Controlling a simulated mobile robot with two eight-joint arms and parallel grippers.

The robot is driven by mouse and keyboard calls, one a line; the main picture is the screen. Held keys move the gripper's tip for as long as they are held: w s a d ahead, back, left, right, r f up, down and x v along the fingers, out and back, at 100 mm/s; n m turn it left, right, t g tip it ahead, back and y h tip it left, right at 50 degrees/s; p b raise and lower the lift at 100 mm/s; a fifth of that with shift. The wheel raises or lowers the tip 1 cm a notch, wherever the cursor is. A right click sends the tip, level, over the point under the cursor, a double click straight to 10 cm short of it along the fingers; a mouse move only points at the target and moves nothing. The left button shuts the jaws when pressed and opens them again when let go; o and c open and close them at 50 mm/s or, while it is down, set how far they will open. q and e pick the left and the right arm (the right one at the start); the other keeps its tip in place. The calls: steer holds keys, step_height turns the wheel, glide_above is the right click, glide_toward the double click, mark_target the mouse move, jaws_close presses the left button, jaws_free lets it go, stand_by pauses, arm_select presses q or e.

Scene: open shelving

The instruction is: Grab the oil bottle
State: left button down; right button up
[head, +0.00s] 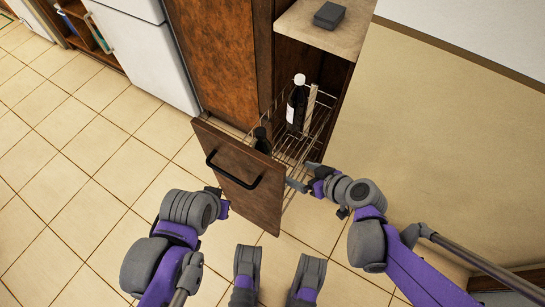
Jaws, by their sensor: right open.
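A tall dark bottle with a white cap and a pale label (297,105) stands upright in a pull-out wire rack (292,146). A second dark bottle (262,142) sits nearer the drawer front, its lower part hidden behind the panel. I cannot tell which one is the oil bottle. My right gripper (299,184) is open at the right side of the rack, just behind the drawer front, below and apart from the white-capped bottle. My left gripper (222,204) is at the lower left of the drawer front; its jaws are too hidden to read.
The brown drawer front (240,178) with a black handle (232,172) stands pulled out from the cabinet. A shelf (325,30) above the rack holds a dark grey box (330,15). A white fridge (145,45) is at left. Tiled floor is clear at left.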

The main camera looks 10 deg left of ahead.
mark_target(268, 154)
steer(key=w+a+n+y, duration=0.1)
steer(key=a, duration=0.1)
steer(key=w+a+f+n+y, duration=0.1)
steer(key=a, duration=0.1)
steer(key=w+a+f+t+y, duration=0.1)
steer(key=shift+w+a+f+n, duration=0.2)
steer(key=shift+w+a+n, duration=0.05)
steer(key=shift+a+n, duration=0.15)
steer(key=shift+w+a+f+n+t+y+b, duration=0.15)
steer(key=shift+a+n+t+y+b, duration=0.05)
steer(key=shift+a+y, duration=0.15)
steer(key=shift+w+a+f+n+t+y+b, duration=0.1)
steer(key=shift+w+a+n+t+y+b, duration=0.1)
steer(key=shift+a+y, duration=0.1)
steer(key=x, duration=0.5)
steer(key=shift+a+f+b, duration=0.1)
steer(key=shift+f+b, duration=0.05)
steer(key=shift+b, duration=0.2)
steer(key=b+x, duration=0.1)
steer(key=x, duration=0.4)
steer(key=shift+w+f, duration=0.2)
steer(key=shift+w, duration=0.1)
steer(key=shift+r, duration=0.1)
jaws_close()
